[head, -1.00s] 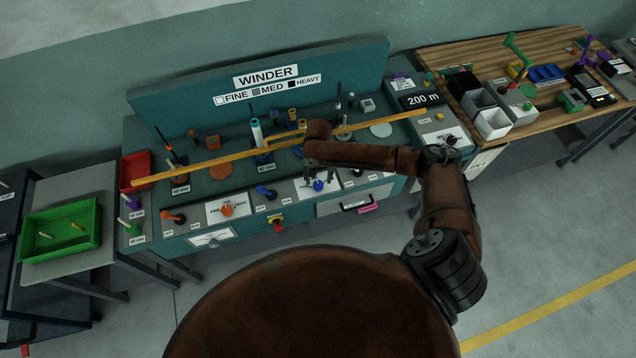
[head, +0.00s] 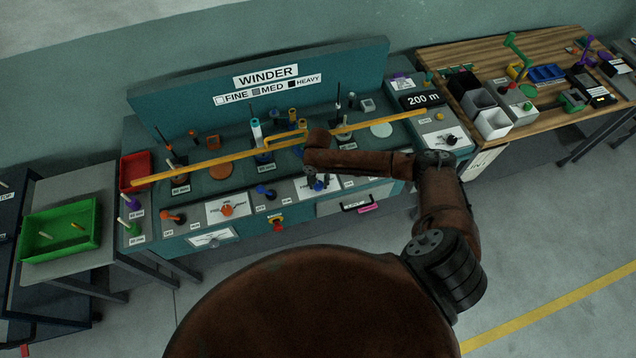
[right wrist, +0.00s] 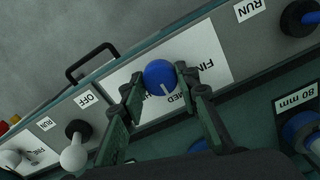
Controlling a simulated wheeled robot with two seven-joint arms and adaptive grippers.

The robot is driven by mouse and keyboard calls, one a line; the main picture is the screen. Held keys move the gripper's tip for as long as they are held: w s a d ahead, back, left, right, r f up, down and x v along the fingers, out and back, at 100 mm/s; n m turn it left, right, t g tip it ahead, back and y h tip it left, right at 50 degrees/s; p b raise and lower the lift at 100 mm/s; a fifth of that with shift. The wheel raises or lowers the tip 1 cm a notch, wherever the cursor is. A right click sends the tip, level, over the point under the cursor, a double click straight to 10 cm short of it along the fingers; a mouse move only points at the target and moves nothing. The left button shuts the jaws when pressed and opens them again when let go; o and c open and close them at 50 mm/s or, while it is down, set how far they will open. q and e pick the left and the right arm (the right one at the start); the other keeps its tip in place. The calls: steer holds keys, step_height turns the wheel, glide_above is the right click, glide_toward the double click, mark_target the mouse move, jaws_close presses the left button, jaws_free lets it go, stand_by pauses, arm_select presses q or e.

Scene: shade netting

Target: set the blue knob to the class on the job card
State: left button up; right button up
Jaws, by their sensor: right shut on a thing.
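The blue knob (right wrist: 160,75) sits on a white label plate on the winder's front panel. My right gripper (right wrist: 155,84) has a finger on each side of the knob and is shut on it. The knob's white mark points toward the word MED on the plate; FINE is partly readable and the rest is covered by a finger. In the head view the knob (head: 319,186) is partly hidden under my right gripper (head: 318,180). A white sheet (head: 482,161) hangs at the wooden bench's front edge; its writing is unreadable. My left gripper is not in view.
The WINDER sign (head: 266,76) lists FINE, MED and HEAVY with swatches. A yellow bar (head: 215,162) spans the winder behind my gripper.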

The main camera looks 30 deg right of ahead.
steer(key=c, duration=0.4)
steer(key=shift+c, duration=0.2)
steer(key=n+p, duration=0.2)
steer(key=p, duration=0.1)
steer(key=shift+r+n, duration=0.2)
steer(key=shift+n, duration=0.1)
steer(key=n+p, duration=0.2)
steer(key=shift+n, duration=0.4)
steer(key=n+p, duration=0.1)
steer(key=n, duration=0.2)
steer(key=shift+f+p, duration=0.1)
steer(key=shift+p, duration=0.3)
steer(key=shift+f+n+p, duration=0.1)
steer(key=shift+n+p, duration=0.4)
steer(key=shift+n, duration=1.2)
